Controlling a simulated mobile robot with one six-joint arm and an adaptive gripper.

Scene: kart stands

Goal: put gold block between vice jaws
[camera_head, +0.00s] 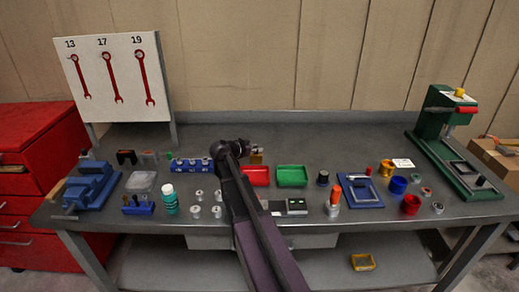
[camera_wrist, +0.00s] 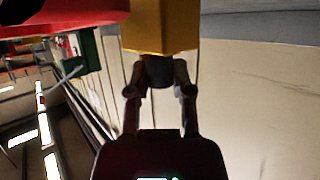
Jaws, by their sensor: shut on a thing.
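The gold block (camera_wrist: 161,25) is large at the top of the wrist view. A dark round part joins its lower end, and the fingers of my gripper (camera_wrist: 160,78) are shut at that part. In the head view my gripper (camera_head: 250,148) is above the back of the bench, with the small gold block (camera_head: 257,158) at its tip, just behind the red tray. The blue vice (camera_head: 90,186) stands at the bench's left end, well away from my gripper. Its jaw gap is too small to make out clearly.
A red tray (camera_head: 256,176) and a green tray (camera_head: 291,176) lie near the gripper. Between it and the vice stand a blue socket rack (camera_head: 191,165), a teal bottle (camera_head: 170,199) and a clear box (camera_head: 141,181). A wrench board (camera_head: 115,75) rises behind the vice.

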